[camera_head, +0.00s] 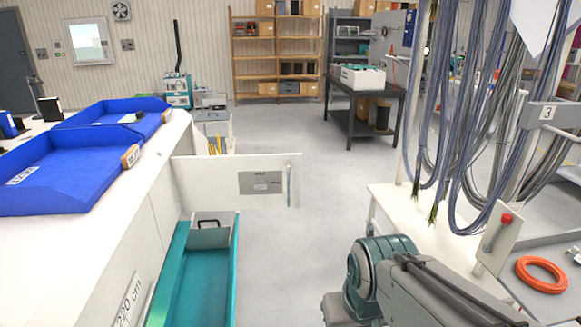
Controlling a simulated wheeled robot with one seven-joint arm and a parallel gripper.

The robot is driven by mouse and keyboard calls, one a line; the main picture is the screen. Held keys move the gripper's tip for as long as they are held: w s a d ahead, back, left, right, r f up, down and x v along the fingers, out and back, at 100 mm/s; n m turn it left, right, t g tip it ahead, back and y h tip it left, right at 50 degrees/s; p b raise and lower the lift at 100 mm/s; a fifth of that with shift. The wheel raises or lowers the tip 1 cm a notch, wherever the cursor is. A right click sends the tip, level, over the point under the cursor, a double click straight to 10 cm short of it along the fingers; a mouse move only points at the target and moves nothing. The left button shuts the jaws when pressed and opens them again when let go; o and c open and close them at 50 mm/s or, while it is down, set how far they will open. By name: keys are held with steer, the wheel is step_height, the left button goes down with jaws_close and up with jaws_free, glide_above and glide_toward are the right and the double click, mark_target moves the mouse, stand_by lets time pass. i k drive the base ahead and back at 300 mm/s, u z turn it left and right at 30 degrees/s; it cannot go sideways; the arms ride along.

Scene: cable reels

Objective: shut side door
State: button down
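A white door panel (215,183) stands out from the right side of the long white counter (150,215), reaching rightward over the grey floor. It appears to be the side door and it is open. It carries a grey label plate (261,183) and a thin upright handle (290,185) near its free right edge. My arm shows at the lower right, well apart from the door. My gripper is not in view.
A teal trough (190,285) with a grey handled box (212,231) lies beside the counter, in front of the door. Blue trays (60,175) stand on the counter. A white bench (400,215) with hanging cables is at right. Floor between is clear.

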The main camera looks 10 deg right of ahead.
mark_target(223, 183)
steer(key=i, duration=1.15)
